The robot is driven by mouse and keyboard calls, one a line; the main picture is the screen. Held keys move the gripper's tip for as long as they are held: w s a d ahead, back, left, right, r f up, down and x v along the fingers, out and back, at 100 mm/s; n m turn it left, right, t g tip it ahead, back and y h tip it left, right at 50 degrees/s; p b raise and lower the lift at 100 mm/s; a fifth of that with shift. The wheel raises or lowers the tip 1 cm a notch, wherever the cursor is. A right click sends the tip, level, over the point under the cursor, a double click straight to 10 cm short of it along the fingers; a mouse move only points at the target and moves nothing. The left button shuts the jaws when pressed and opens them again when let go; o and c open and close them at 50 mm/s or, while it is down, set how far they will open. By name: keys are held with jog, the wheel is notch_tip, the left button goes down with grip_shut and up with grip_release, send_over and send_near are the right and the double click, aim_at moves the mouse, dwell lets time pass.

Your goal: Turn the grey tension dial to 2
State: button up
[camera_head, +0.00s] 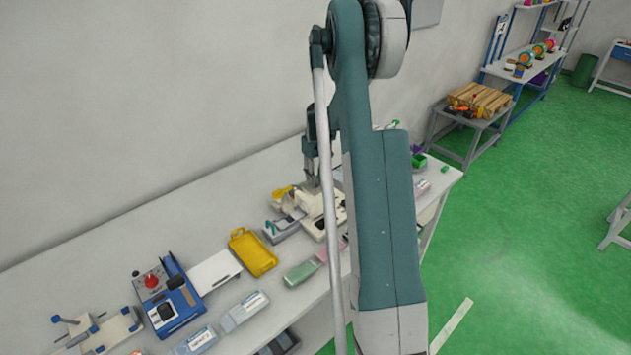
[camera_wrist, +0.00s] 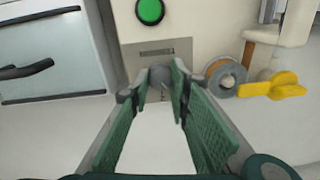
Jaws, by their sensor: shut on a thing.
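The grey tension dial (camera_wrist: 159,74) is on the front of a cream machine (camera_wrist: 200,22) in the wrist view, just below a dark slot. My gripper (camera_wrist: 158,88) has its two green-padded fingers on either side of the dial, shut on it at the tips. The fingers hide part of the dial, and I cannot read any number or mark on it. In the head view my gripper (camera_head: 312,180) reaches down at the cream machine (camera_head: 331,219); the dial cannot be made out there.
A green button (camera_wrist: 150,11) is above the slot. A grey box with a dark handle (camera_wrist: 48,48) is on the left. A yellow tray (camera_head: 252,252) lies on the bench.

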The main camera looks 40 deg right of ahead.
jog(key=m+b, duration=0.1)
jog(key=m, duration=0.2)
jog(key=shift+f+m+b, duration=0.1)
jog(key=shift+m+b, duration=0.7)
jog(key=shift+m, duration=1)
jog(key=o, duration=0.9)
jog(key=shift+r, duration=0.25)
jog(key=shift+s+d+r, duration=0.1)
jog(key=shift+r, duration=2.85)
jog(key=shift+s+d+r, duration=0.1)
jog(key=shift+r, duration=2.85)
